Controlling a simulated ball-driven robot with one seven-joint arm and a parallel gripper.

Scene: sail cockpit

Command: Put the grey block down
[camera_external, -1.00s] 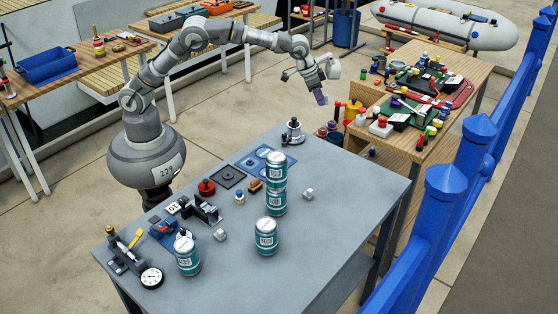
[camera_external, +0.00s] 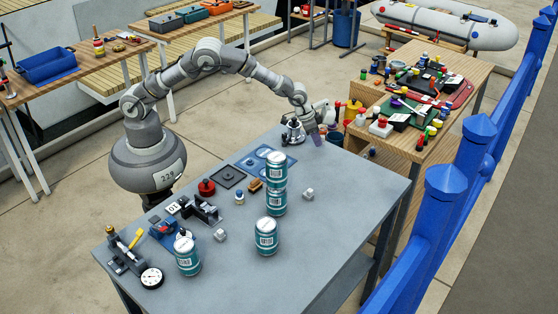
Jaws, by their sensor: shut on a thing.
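My gripper (camera_external: 313,131) is over the far right end of the grey table (camera_external: 335,235), pointing down, to the right of a small metal fitting. It is shut on a small piece, the grey block (camera_external: 318,140), which looks purplish grey at the fingertips. The fingers hide part of it, and I cannot tell whether it touches the table. Two small light grey cubes lie on the table, one right of the cans (camera_external: 308,194) and one nearer the left (camera_external: 220,235).
Two teal cans are stacked (camera_external: 276,185) mid-table; single cans stand in front (camera_external: 265,237) and at left (camera_external: 187,257). The metal fitting (camera_external: 292,132) is close to my gripper. A blue plate (camera_external: 265,158) lies behind the stack. The right front tabletop is clear.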

